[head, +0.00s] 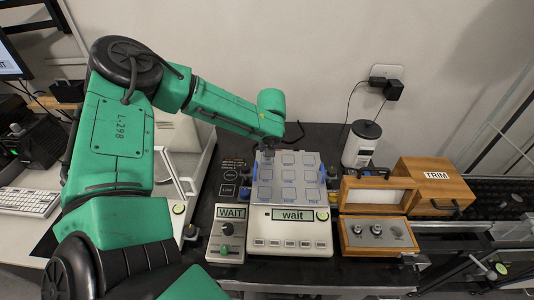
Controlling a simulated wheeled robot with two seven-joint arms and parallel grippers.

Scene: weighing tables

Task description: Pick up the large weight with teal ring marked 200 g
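A wooden weight box (375,245) sits at the front right of the dark table. Two small metal weights (357,230) and (377,230) stand in its grey top, with a round grey spot to their right. I cannot make out a teal ring or a 200 g mark on either. My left gripper (268,152) hangs at the end of the green arm, over the back of the pale gridded tray on the scale, away from the box. Its fingers are too small and dark to read. My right gripper is not in view.
The scale (290,243) reads "wait", and a control box (226,245) beside it reads "WAIT". Behind the weight box are an open wooden case (349,195) and a wooden box marked TRIM (436,182). A white cylindrical container (358,148) stands at the back.

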